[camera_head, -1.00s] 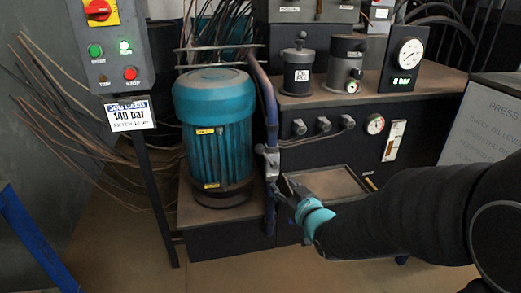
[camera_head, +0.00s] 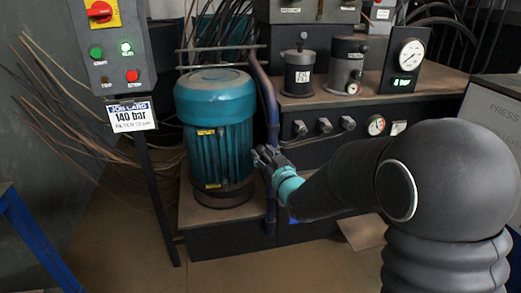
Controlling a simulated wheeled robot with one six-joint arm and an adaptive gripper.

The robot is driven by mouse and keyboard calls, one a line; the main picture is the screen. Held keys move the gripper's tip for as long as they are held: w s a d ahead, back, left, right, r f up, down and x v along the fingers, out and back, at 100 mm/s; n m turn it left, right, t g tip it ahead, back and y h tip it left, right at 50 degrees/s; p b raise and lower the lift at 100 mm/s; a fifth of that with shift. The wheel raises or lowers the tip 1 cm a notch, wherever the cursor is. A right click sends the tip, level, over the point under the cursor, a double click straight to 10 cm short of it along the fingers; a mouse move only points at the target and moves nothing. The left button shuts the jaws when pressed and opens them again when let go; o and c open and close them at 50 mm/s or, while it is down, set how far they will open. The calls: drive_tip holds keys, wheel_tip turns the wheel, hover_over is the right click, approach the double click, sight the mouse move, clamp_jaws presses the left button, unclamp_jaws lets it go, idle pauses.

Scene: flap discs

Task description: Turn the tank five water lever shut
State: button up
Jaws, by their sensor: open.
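A blue vertical pipe (camera_head: 271,112) runs down just right of the teal motor. My gripper (camera_head: 262,158) is at this pipe, at the height where its valve fitting sat, with its fingers pointing left. The gripper is open, and I see nothing held in it. The fingers and the teal wrist band cover the valve, so its lever and the lever's angle are hidden. Whether a finger touches the valve, I cannot tell. No label naming tank five can be read.
The teal motor (camera_head: 215,130) stands close left of the gripper. Several knobs (camera_head: 324,125) and a small gauge (camera_head: 376,125) are on the dark cabinet at right. A control box (camera_head: 108,45) with a job card (camera_head: 131,116) stands left.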

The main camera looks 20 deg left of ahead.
drive_tip(key=shift+x, duration=1.4)
clamp_jaws()
drive_tip(key=shift+a, duration=0.1)
